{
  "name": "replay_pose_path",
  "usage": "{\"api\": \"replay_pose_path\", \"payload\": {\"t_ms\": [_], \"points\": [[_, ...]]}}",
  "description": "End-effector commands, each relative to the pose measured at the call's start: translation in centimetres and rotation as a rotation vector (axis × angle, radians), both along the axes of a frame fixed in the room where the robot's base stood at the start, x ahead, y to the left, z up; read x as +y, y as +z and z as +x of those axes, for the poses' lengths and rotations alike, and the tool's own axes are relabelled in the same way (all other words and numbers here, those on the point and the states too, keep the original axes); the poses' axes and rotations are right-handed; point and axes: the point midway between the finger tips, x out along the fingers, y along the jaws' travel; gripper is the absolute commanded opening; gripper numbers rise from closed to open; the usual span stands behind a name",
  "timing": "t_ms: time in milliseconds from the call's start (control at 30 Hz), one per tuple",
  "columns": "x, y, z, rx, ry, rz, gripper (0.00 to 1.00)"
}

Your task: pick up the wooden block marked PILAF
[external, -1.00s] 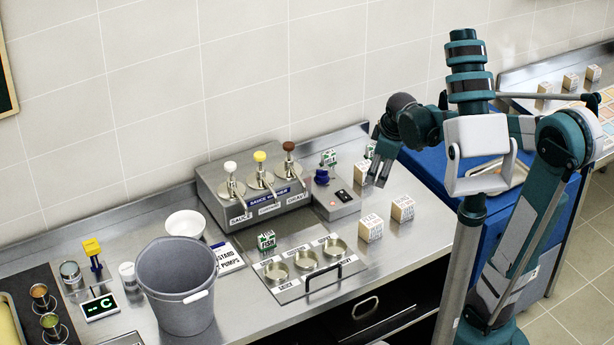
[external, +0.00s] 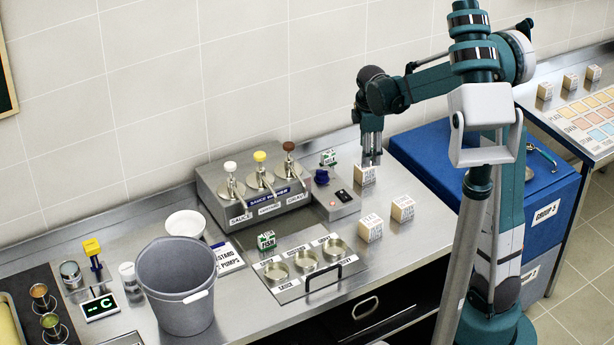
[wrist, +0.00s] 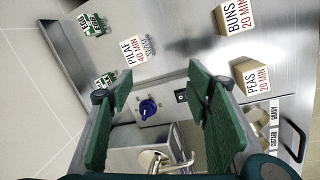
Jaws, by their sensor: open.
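The wooden block marked PILAF (wrist: 132,51) stands on the steel counter in the wrist view, with "40 MIN" under its name. It lies beyond my fingertips, a little left of the middle. In the external view this block (external: 364,176) appears just below and left of my gripper's fingertips, its lettering too small to read surely. My gripper (external: 371,159) points down over the counter there. In the wrist view my gripper (wrist: 158,80) has its two green-padded fingers wide apart, with nothing held between them.
Blocks marked BUNS (wrist: 234,20) and PEAS (wrist: 250,78) stand to the right in the wrist view. Green-and-white blocks (wrist: 94,24) stand near the wall. The sauce warmer (external: 255,187) and blue knob (external: 321,176) are left of my gripper. Counter between the blocks is clear.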

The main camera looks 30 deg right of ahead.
Motion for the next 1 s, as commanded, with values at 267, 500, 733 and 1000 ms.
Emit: {"api": "replay_pose_path", "payload": {"t_ms": [267, 500, 733, 1000], "points": [[-1.3, -1.8, 3.2, 0.072, 0.128, -0.029, 0.49], [-2.4, -4.0, 5.5, 0.134, 0.24, -0.046, 0.49], [-3.3, -6.0, 7.1, 0.184, 0.331, -0.055, 0.49], [-3.7, -7.1, 7.7, 0.207, 0.372, -0.058, 0.49]]}}
